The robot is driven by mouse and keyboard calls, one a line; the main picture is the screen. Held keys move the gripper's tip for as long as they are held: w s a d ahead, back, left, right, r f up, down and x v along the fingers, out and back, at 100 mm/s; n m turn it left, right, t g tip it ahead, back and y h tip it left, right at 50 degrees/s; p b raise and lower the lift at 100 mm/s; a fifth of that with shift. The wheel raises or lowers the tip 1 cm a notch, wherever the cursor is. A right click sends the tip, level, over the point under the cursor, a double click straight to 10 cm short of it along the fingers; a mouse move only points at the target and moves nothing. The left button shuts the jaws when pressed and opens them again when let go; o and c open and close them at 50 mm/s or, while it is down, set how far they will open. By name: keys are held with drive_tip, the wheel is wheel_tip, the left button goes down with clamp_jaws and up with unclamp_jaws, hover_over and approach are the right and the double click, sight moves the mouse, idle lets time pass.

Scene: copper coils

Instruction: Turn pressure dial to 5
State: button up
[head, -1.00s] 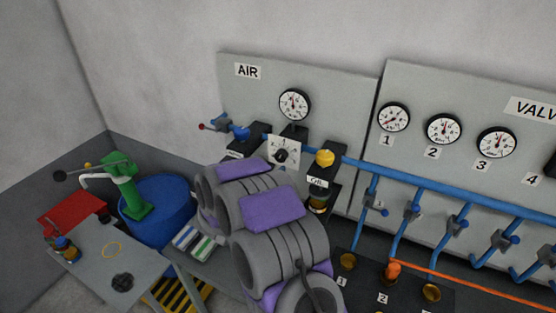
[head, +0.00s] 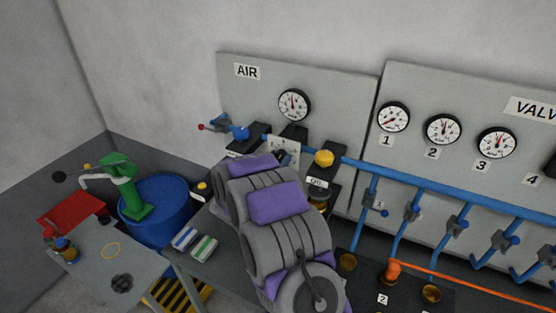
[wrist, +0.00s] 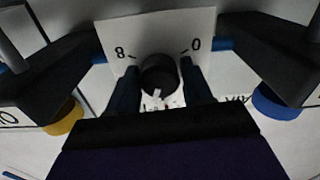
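The pressure dial is a black round knob (wrist: 158,72) on a white plate (wrist: 115,38), with "8" and "0" readable in the wrist view. My gripper (wrist: 161,90) has one dark finger on each side of the knob, with narrow gaps seeming to show between fingers and knob. It looks open around the knob, and I cannot tell if either finger touches. In the head view the dial plate (head: 284,148) shows only in part, behind my grey and purple arm, which also hides my gripper. The pointer setting cannot be read.
A round gauge (head: 294,105) is above the dial on the AIR panel (head: 340,90). A yellow-capped oil unit (head: 324,158) stands just right of the dial, and a blue valve (head: 240,132) is to its left. Blue pipes (head: 450,195) run along the right.

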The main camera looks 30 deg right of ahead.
drive_tip(key=c, duration=0.6)
drive_tip(key=shift+m+b, duration=0.55)
drive_tip(key=shift+m, duration=0.15)
drive_tip(key=shift+c, duration=0.2)
drive_tip(key=o, duration=1.1)
drive_tip(key=shift+c, duration=0.2)
drive_tip(key=shift+a, duration=0.15)
drive_tip(key=v, duration=1.7)
drive_tip(key=shift+p, duration=0.3)
drive_tip(key=shift+a+f, duration=0.1)
drive_tip(key=shift+a, duration=0.05)
